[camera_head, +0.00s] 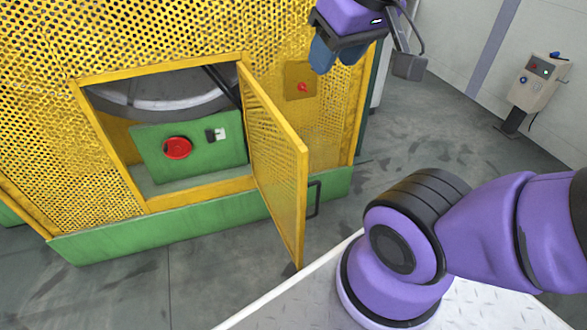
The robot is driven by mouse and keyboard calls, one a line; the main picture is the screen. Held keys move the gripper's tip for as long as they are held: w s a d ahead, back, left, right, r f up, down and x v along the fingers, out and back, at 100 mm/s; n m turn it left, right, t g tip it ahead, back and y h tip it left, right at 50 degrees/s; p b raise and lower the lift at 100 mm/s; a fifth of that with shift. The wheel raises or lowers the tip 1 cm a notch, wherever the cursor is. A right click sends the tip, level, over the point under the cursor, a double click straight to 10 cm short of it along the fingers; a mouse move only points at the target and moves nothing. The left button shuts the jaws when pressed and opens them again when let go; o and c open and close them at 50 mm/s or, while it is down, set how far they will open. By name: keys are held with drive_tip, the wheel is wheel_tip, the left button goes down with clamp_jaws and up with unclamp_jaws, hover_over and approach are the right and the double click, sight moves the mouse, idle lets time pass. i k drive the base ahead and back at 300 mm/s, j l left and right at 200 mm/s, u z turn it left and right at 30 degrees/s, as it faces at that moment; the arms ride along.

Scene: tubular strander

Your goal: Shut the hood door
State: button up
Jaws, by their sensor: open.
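The hood door (272,155) is a yellow perforated panel in a yellow frame. It stands open, swung out from the right edge of the opening in the yellow hood (35,130). A dark handle (314,198) sits on its outer face, near the free edge. My gripper (335,58) is at the top, above and to the right of the door, apart from it. Its blue fingers point down, and nothing shows between them. The upper part of my arm is cut off by the picture's top edge.
Inside the opening are a green panel (190,150) with a red round knob (177,148) and a grey drum (160,95). A red button (302,87) is on the hood right of the door. A control post (538,82) stands at the far right. Grey floor (440,125) is clear between.

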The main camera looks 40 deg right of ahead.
sight(296, 144)
drive_tip(key=k+l+u, duration=0.1)
drive_tip(key=l, duration=0.3)
drive_tip(key=k+l+u, duration=0.1)
drive_tip(key=l, duration=0.3)
drive_tip(key=k+l, duration=0.15)
drive_tip(key=l, duration=0.2)
drive_tip(key=k+l+u, duration=0.15)
drive_tip(key=l, duration=0.25)
drive_tip(key=k+l+u, duration=0.1)
drive_tip(key=l, duration=0.25)
drive_tip(key=i+l+u, duration=0.1)
drive_tip(key=l, duration=0.2)
drive_tip(key=i+l+u, duration=0.25)
drive_tip(key=l, duration=0.35)
drive_tip(key=i+l+u, duration=0.1)
drive_tip(key=l+z, duration=0.1)
drive_tip(key=z, duration=0.6)
drive_tip(key=k, duration=0.05)
